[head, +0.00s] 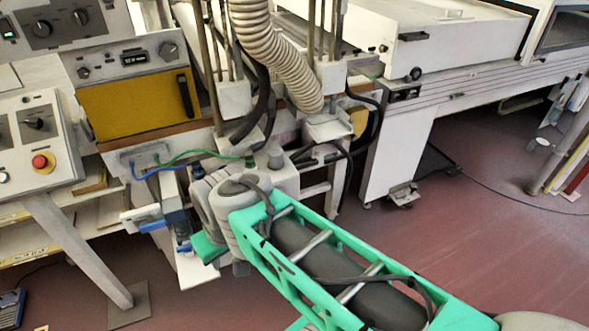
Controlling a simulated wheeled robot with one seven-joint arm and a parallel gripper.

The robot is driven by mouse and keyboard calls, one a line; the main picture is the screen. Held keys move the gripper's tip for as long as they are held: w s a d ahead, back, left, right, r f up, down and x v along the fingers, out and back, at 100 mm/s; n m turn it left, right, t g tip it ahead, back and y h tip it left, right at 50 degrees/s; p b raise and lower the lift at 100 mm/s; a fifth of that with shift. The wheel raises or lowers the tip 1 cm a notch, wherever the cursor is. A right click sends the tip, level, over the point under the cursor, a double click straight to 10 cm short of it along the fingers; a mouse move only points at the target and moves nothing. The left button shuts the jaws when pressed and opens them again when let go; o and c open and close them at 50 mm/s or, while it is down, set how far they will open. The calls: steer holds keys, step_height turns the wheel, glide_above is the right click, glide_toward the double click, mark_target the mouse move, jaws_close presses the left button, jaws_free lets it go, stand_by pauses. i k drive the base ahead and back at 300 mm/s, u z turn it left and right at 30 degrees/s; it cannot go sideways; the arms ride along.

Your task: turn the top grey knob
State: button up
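Several dark grey knobs show at the upper left, and I cannot tell for sure which one the task means. On the uppermost grey panel (62,25) there are two, a left knob (41,28) and a right knob (80,17). Below it, a panel with a yellow front (128,103) carries a left small knob (83,73) and a right small knob (167,49). My green and grey arm reaches in from the lower right. My gripper (149,219) is at its far end, below these panels and apart from the knobs. Its finger opening is not clear.
A white control box (35,140) with a red button (42,163) and a dark switch stands at the left on a slanted leg. A corrugated hose (275,50), cables and posts crowd the middle. White machinery (455,45) fills the back right. The reddish floor (480,220) is mostly clear.

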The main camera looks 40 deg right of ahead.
mark_target(275, 156)
steer(key=z, duration=0.6)
steer(key=i, duration=0.9)
steer(key=u, duration=0.6)
